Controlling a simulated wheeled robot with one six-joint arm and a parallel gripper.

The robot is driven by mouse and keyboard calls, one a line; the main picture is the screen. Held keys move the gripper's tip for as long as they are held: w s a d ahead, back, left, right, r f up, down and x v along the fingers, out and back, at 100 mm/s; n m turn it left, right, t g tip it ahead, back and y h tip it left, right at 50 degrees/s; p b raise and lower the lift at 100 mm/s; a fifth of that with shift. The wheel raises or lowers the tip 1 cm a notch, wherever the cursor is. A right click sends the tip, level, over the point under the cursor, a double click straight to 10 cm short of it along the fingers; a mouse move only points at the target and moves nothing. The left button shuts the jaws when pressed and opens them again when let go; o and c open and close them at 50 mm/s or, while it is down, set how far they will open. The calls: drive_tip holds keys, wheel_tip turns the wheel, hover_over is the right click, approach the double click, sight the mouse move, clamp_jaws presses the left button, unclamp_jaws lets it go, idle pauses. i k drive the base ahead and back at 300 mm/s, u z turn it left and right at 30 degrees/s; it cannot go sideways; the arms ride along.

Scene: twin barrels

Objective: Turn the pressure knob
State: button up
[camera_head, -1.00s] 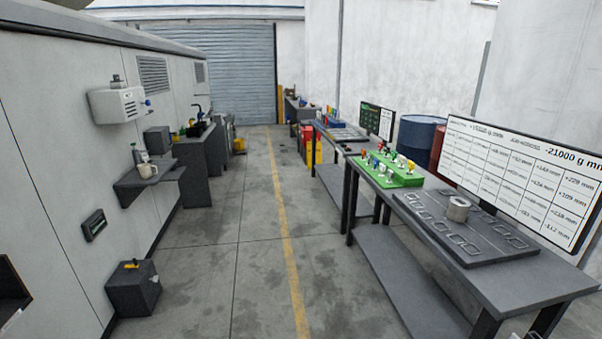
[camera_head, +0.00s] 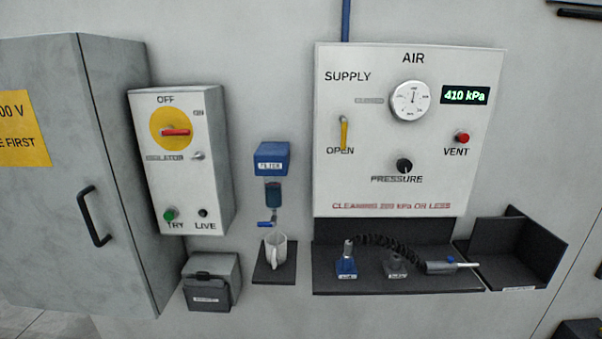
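The pressure knob (camera_head: 404,166) is a small round black knob low in the middle of the white AIR panel (camera_head: 345,190), just above the word PRESSURE. A round dial gauge (camera_head: 408,101) sits above it. The green digital display (camera_head: 465,95) beside the gauge reads 410 kPa. The yellow supply lever (camera_head: 344,133) hangs vertically above the word OPEN. The red vent button (camera_head: 462,138) is at the right. Red text along the panel's bottom speaks of cleaning at 200 kPa or less. My gripper is not in view.
Below the panel a dark shelf (camera_head: 335,280) holds a coiled hose (camera_head: 385,243) with a nozzle. An empty dark tray (camera_head: 490,237) is at its right. Left are a filter (camera_head: 271,160), a white mug (camera_head: 276,250), an isolator box (camera_head: 180,188) and a grey cabinet (camera_head: 80,110).

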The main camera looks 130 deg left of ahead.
sight(404, 166)
drive_tip(key=u, duration=3.55)
